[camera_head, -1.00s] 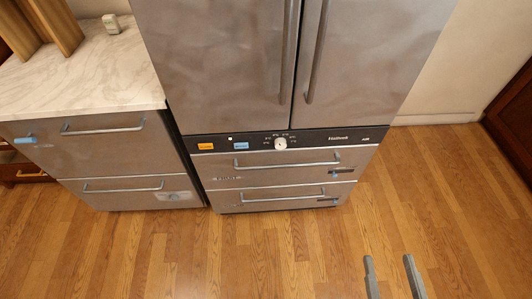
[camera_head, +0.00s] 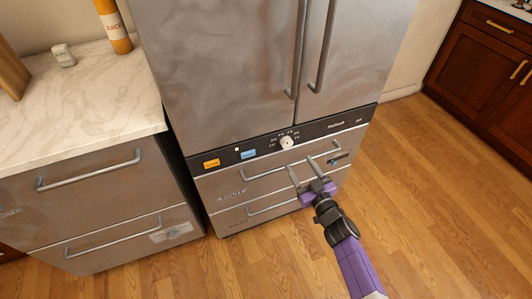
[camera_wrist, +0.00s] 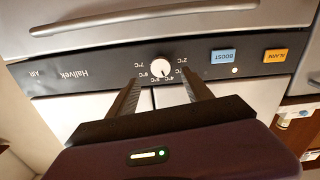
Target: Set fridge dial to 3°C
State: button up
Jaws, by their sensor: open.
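The fridge dial (camera_head: 287,142) is a small white round knob on the black control strip (camera_head: 330,125) below the fridge doors. In the wrist view the dial (camera_wrist: 160,66) shows upside down, with small temperature labels around it; I cannot tell surely which one its mark points at. My gripper (camera_head: 301,164) is in front of the drawers, just below the dial in the head view. In the wrist view its two fingers (camera_wrist: 161,80) are apart, reaching towards the dial with nothing between them. They look short of the dial, not touching it.
An orange alarm button (camera_head: 211,163) and a blue boost button (camera_head: 248,154) share the strip. Drawer handles (camera_head: 290,165) stick out below it. A marble-topped counter (camera_head: 90,95) stands at left, holding a juice bottle (camera_head: 115,28). Open wooden floor (camera_head: 430,190) lies to the right.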

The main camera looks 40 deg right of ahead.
aim_at(288, 145)
jog(key=x, duration=0.2)
jog(key=b+x, duration=0.1)
jog(key=x, duration=0.5)
jog(key=shift+r, duration=0.3)
jog(key=shift+s, duration=0.1)
grip_shut()
